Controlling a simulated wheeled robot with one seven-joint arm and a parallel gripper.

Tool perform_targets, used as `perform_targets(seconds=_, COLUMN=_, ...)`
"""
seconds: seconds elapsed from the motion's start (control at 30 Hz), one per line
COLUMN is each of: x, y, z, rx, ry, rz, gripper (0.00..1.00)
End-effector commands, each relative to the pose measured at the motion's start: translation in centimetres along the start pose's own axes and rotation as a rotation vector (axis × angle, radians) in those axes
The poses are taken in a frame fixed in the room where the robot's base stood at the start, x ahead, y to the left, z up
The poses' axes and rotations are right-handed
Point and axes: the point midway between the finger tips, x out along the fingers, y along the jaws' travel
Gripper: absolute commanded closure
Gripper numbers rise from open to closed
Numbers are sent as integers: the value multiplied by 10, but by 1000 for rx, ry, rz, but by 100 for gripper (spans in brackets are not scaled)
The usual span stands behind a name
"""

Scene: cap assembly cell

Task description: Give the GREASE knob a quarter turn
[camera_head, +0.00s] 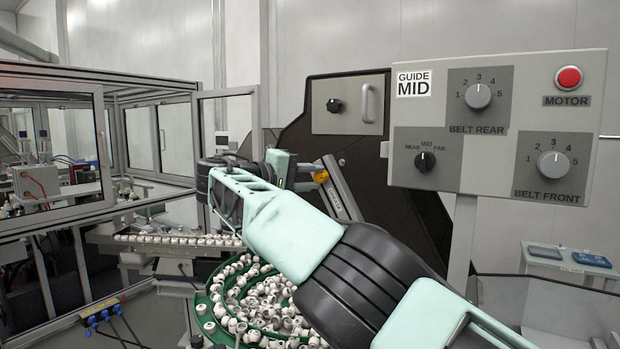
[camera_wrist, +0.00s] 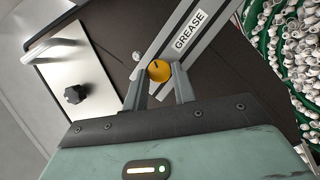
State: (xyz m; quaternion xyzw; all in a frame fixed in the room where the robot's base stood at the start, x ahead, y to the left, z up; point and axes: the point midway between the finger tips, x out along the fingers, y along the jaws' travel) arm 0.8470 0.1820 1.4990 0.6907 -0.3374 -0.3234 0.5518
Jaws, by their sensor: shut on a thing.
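The GREASE knob (camera_wrist: 159,71) is a small round yellow-orange knob with a dark pointer line, beside a grey rail with a white GREASE label (camera_wrist: 188,30) in the wrist view. My gripper (camera_wrist: 160,80) has its two fingers on either side of the knob, shut on it. In the head view the knob (camera_head: 321,177) shows as a yellow spot at the rail's left edge, with my gripper (camera_head: 306,172) reaching it from the left. The inner faces of the fingers are partly hidden.
A bowl (camera_head: 210,320) full of white caps lies below my arm. A control panel (camera_head: 440,190) with several knobs and a red MOTOR button (camera_head: 568,78) stands at the right. A metal plate with a black knob (camera_wrist: 75,94) and a handle (camera_wrist: 54,50) is near the gripper.

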Motion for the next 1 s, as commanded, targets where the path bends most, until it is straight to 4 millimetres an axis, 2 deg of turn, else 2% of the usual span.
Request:
perform_targets(seconds=0.1, x=0, y=-2, z=1, rx=-3, ry=-3, rz=-3, gripper=96)
perform_targets(seconds=0.13, x=0, y=-2, z=1, rx=-4, ry=-3, rz=-3, gripper=68)
perform_targets(seconds=0.2, x=0, y=-2, z=1, rx=-4, ry=-3, rz=-2, gripper=51)
perform_targets(seconds=0.57, x=-4, y=-1, z=0, rx=-2, ry=-1, rz=0, gripper=51)
perform_targets(seconds=0.67, x=-16, y=0, z=-1, rx=-2, ry=2, rz=0, gripper=51)
perform_targets(seconds=0.87, x=-52, y=4, z=-2, rx=-4, ry=2, rz=-1, gripper=51)
perform_targets(seconds=1.0, x=-65, y=3, z=-1, rx=-4, ry=0, rz=-2, gripper=51)
